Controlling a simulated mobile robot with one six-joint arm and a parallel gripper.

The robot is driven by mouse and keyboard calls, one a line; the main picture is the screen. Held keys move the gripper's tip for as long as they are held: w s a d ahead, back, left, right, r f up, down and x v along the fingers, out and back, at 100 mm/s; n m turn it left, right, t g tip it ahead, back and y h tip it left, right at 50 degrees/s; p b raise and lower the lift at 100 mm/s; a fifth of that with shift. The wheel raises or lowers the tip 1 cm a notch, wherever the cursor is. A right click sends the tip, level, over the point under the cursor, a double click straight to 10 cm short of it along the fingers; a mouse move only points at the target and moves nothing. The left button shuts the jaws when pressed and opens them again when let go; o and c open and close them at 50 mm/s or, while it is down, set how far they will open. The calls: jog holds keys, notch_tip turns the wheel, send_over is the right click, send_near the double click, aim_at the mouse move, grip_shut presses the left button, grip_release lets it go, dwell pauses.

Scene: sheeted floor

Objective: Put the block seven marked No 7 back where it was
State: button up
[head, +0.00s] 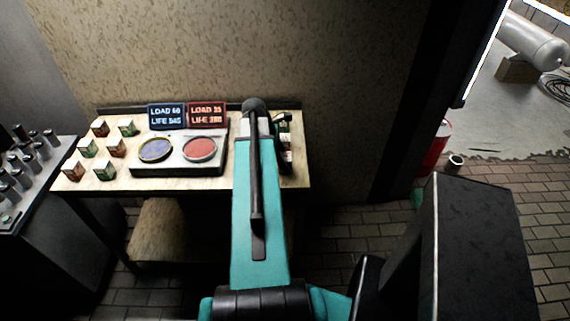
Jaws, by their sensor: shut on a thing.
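My teal arm reaches over the table (180,186). My gripper (286,138) is at the table's right end, mostly hidden behind my own arm. Several small red or green blocks stand in pairs at the table's left end, such as a red block (100,128) and a green block (127,127). A black-edged scale unit (178,170) in the middle bears a blue round pan (155,149) and a red round pan (199,148); no block shows on either.
A blue display (167,116) and a red display (207,114) with LOAD and LIFE figures stand behind the pans. A dark cabinet (35,240) with grey cylinders on top stands left. A red can (436,147) stands right on the brick floor.

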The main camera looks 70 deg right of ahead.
jog(key=shift+f, duration=0.85)
jog(key=o, duration=1.4)
jog(key=shift+f, duration=0.1)
jog(key=b+v, duration=0.3)
jog(key=v, duration=0.9)
jog(key=shift+r, duration=0.2)
